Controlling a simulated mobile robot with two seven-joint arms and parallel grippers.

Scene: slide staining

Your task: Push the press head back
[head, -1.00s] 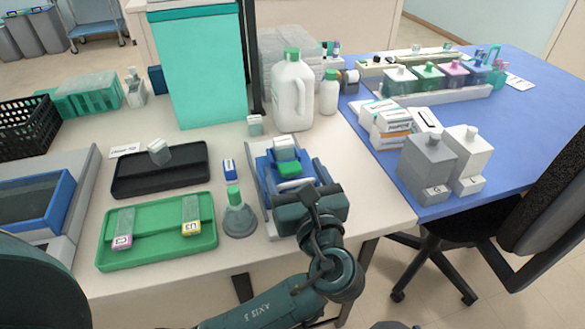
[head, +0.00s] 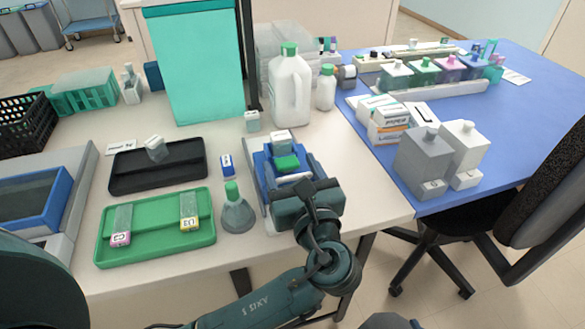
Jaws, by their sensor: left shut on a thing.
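The press (head: 256,176) stands near the front edge of the white bench, with a grey base and blue upper parts. A green block (head: 286,163) and a white-topped block (head: 280,142) show on its head. My left gripper (head: 303,190) is at the front of the press, shut on the press head. Its dark body hides the front of the press and the exact contact of the fingers.
A green tray (head: 156,250) with two labelled slides and a green-capped flask (head: 237,212) lie left of the press. A black tray (head: 185,180) is behind. A white jug (head: 290,90) stands behind the press. Grey and white bottles (head: 425,160) stand right.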

